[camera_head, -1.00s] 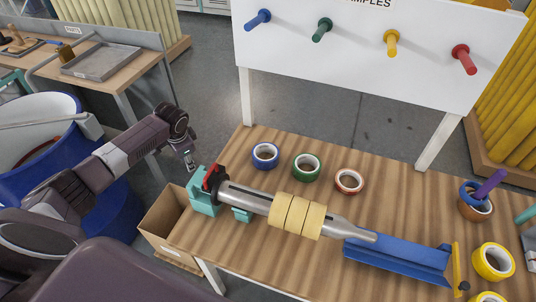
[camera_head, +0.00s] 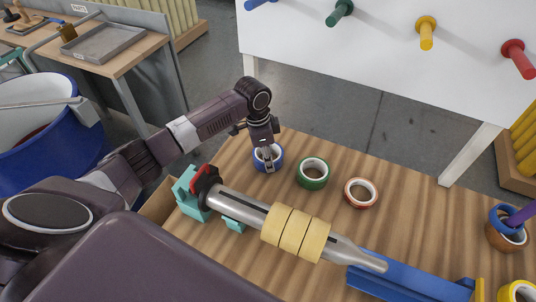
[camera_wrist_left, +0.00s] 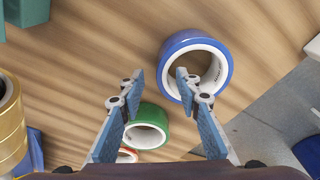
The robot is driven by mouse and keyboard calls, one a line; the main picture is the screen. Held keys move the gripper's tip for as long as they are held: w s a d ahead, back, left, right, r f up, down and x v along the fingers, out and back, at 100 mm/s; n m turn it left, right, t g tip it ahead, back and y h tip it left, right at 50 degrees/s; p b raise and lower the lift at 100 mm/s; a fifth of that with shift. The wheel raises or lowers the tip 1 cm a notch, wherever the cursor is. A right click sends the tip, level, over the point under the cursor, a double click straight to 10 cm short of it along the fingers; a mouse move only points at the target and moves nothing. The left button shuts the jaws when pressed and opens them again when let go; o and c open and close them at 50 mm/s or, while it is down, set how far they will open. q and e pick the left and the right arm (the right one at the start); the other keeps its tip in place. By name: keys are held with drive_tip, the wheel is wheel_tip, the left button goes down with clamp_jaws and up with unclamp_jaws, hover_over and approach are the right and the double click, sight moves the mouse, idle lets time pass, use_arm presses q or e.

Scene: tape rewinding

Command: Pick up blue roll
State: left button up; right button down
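The blue roll (camera_head: 277,158) lies flat on the wooden table, partly hidden behind my left gripper (camera_head: 268,158) in the head view. In the left wrist view the blue roll (camera_wrist_left: 222,60) is ahead of the fingers and a little right of centre. My left gripper (camera_wrist_left: 160,76) is open there, with one finger overlapping the roll's near edge and the other left of it. My right gripper is not in view.
A green roll (camera_head: 313,185) and a red roll (camera_head: 374,192) lie to the right. A metal spindle (camera_head: 240,206) with several tan rolls (camera_head: 297,232) is in front, held by a teal stand (camera_head: 187,195). A white peg board (camera_head: 380,75) stands behind the table.

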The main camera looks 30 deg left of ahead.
use_arm(q)
drive_tip(key=shift+w+d+f, duration=0.1)
drive_tip(key=shift+w+f, duration=0.05)
drive_tip(key=shift+f, duration=0.45)
drive_tip(key=shift+w+d+f, duration=0.1)
drive_tip(key=shift+f, duration=0.7)
drive_tip(key=c, duration=0.7)
clamp_jaws()
drive_tip(key=shift+a, duration=0.1)
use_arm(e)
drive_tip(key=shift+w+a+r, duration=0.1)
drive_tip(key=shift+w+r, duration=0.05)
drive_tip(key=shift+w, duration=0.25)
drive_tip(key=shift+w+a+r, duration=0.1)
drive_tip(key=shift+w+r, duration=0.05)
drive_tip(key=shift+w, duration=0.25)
use_arm(q)
drive_tip(key=shift+r, duration=0.15)
